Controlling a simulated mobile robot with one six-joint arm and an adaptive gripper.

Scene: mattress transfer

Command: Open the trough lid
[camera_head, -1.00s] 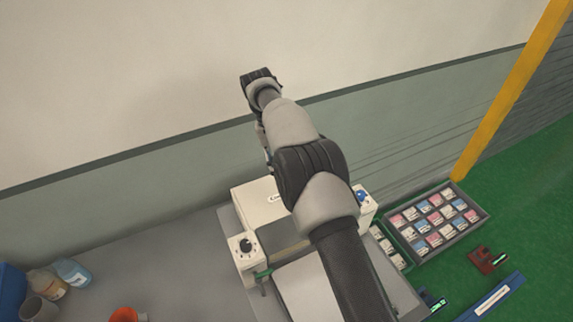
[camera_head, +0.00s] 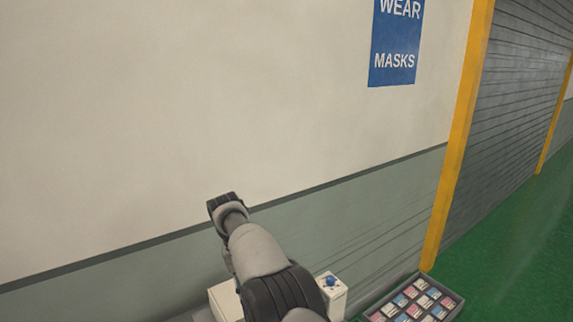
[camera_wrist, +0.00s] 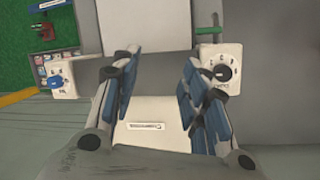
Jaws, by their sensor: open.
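In the wrist view my gripper (camera_wrist: 158,82) is open and empty, with blue-and-black fingers on both sides of the picture's middle. Between and below them is a white labelled cover (camera_wrist: 160,137) of the machine, which looks closed; I cannot tell for sure that it is the trough lid. A flat pale panel (camera_wrist: 145,24) lies beyond the fingertips. I cannot tell whether the fingers touch anything.
A black dial block (camera_wrist: 220,70) stands right of the fingers and a blue-knob block (camera_wrist: 62,78) stands left in the wrist view. A tray of small cards (camera_head: 418,300) sits at lower right. The wall with a blue sign (camera_head: 396,42) is behind.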

